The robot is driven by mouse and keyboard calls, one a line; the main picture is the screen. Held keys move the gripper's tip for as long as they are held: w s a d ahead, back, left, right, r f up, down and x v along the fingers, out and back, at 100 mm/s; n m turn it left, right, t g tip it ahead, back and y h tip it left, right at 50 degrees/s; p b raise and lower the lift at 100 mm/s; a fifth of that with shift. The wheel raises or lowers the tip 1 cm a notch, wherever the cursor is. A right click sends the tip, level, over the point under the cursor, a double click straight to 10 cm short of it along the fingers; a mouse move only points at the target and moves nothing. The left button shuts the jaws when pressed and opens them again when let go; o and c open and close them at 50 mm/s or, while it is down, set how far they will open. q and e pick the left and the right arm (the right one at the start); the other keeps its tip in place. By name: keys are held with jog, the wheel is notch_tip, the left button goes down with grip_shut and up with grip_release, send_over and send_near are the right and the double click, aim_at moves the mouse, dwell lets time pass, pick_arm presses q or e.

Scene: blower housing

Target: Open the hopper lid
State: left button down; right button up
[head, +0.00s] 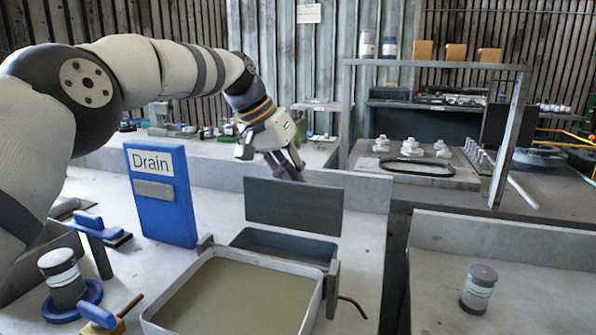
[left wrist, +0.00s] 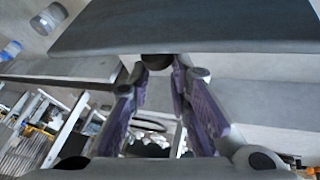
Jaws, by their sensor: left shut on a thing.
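The hopper lid (head: 294,206) is a flat dark grey panel. It stands about upright at the back of the hopper (head: 285,243), whose blue-grey opening shows below it. My left gripper (head: 290,172) is at the lid's upper edge, with its fingertips partly hidden behind the panel. In the left wrist view the lid (left wrist: 200,30) spans the top, and a dark round knob (left wrist: 157,61) sits at its edge between the fingertips (left wrist: 158,72). The gripper is shut on this knob. My right gripper is not in view.
A shallow tray (head: 235,295) of murky liquid stands in front of the hopper. A blue "Drain" panel (head: 163,198) stands to its left. A grey-lidded jar (head: 478,290) stands in the right bay, and another jar (head: 63,278) sits at front left.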

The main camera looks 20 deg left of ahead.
pick_arm(q)
jog(key=shift+s+a+f, duration=0.15)
jog(key=shift+f, duration=0.5)
jog(key=c, duration=1.4)
grip_release()
jog(key=shift+c, duration=0.2)
jog(key=v, duration=1.2)
jog(key=shift+r, duration=0.25)
